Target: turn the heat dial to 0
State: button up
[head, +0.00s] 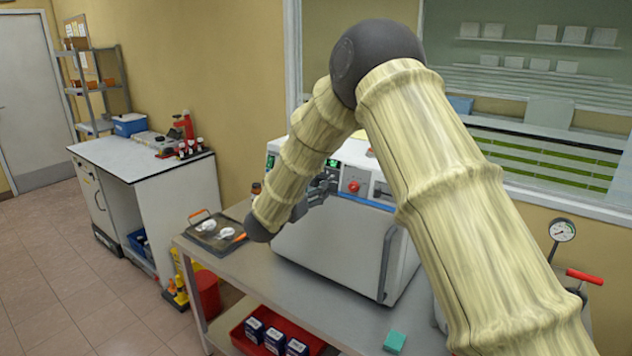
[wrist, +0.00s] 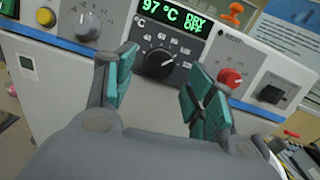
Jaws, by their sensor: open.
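The heat dial (wrist: 160,62) is a black round knob with a white pointer, on a dark scale plate marked C. It sits below a green display (wrist: 176,22) reading "97 °C DRY OFF". The dial is on the front panel of a white oven-like machine (head: 335,245). My gripper (wrist: 160,80) is open, with its teal-padded fingers on either side of the dial in the wrist view and nothing between them. I cannot tell how close the fingertips are to the panel. In the head view my gripper (head: 320,190) is at the panel and hides the dial.
A red knob (wrist: 230,78) and a black knob (wrist: 270,94) are right of the dial; a grey knob (wrist: 88,24) and yellow button (wrist: 45,17) are left. A tray (head: 215,232) lies left of the machine on the steel bench (head: 280,298). A pressure gauge (head: 562,230) stands right.

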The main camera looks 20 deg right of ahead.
jog(key=shift+p+x, duration=0.4)
jog(key=shift+x, duration=0.85)
jog(key=shift+f, duration=0.1)
jog(key=c, duration=1)
jog(key=shift+f+b, duration=0.1)
jog(key=shift+b, duration=0.25)
